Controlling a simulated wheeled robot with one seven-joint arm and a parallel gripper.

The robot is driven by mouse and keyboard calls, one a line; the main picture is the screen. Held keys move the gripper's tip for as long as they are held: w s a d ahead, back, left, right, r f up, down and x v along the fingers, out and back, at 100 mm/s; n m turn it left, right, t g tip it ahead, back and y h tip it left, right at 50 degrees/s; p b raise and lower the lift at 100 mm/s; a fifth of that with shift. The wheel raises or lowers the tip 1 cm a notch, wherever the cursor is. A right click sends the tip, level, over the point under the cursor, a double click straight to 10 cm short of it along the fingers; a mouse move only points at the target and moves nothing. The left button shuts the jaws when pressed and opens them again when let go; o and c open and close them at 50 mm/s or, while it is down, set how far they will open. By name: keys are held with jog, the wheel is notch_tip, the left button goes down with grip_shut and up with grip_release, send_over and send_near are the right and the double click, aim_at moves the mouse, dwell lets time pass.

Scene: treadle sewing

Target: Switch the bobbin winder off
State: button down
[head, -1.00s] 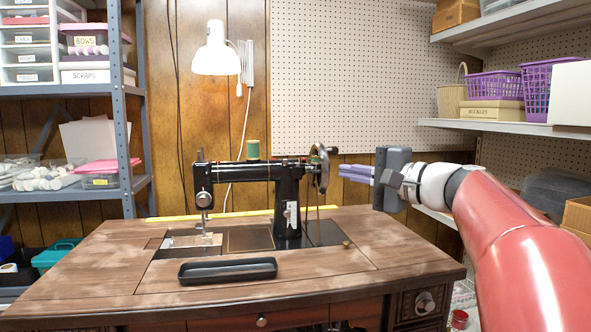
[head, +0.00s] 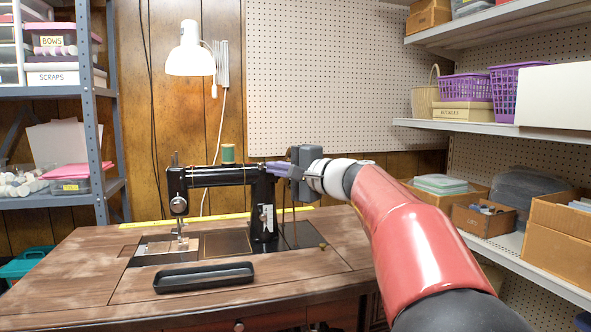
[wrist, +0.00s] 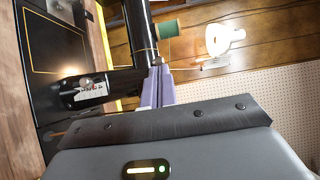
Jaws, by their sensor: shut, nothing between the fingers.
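The black sewing machine (head: 222,176) stands on the wooden treadle table (head: 95,262), with a green thread spool (head: 228,153) on top. My gripper (head: 271,168) is shut and empty, with its purple fingers at the top right end of the machine, by the pillar. I cannot tell whether they touch it. The handwheel and the bobbin winder are hidden behind my gripper in the head view. In the wrist view my fingers (wrist: 158,86) overlap the black machine body (wrist: 142,35), and the spool (wrist: 168,29) is beyond them. The winder cannot be made out there.
A black tray (head: 204,277) lies on the table front. A white lamp (head: 190,52) hangs above the machine. Shelves with boxes and purple baskets (head: 466,88) are at the right, and a metal shelf rack (head: 90,120) is at the left. The table's left part is clear.

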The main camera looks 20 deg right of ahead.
aim_at(259, 166)
jog(key=shift+w+a, duration=0.4)
jog(key=shift+w, duration=0.15)
jog(key=shift+a+f+m+t+h+b, duration=0.2)
jog(key=shift+a+m+t+h+b, duration=0.25)
jog(key=shift+h+b, duration=0.35)
jog(key=shift+w+a+m+t+h+b, duration=0.15)
jog(key=shift+m+t+h+b, duration=0.2)
jog(key=shift+m+h+b, duration=0.3)
jog(key=shift+w+a+h+b, duration=0.1)
jog(key=shift+a+h+b, duration=0.1)
jog(key=shift+h+b, duration=0.2)
jog(key=shift+w+a+r, duration=0.15)
jog(key=shift+w+a, duration=0.05)
jog(key=shift+s, duration=0.1)
